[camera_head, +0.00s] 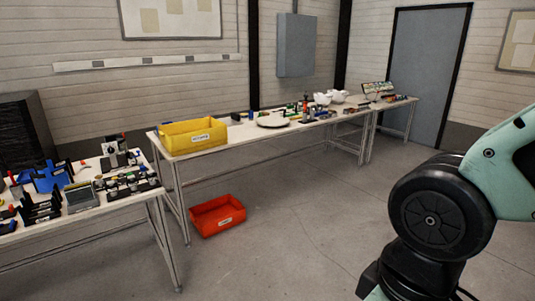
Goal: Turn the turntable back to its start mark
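A round, flat, pale disc (272,122), which looks like the turntable, lies on the long workbench near its middle. It is small in this view, and I cannot make out a start mark on it. White rounded shapes (322,99), which look like helmet shells, stand farther right along the bench. My arm fills the right edge of the view, well apart from the disc. My gripper is not in view.
A yellow bin (193,137) stands on the long workbench (228,145), left of the disc. A red bin (218,216) sits on the floor. A nearer table (100,219) at left is crowded with tools. The floor (300,220) in front is clear.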

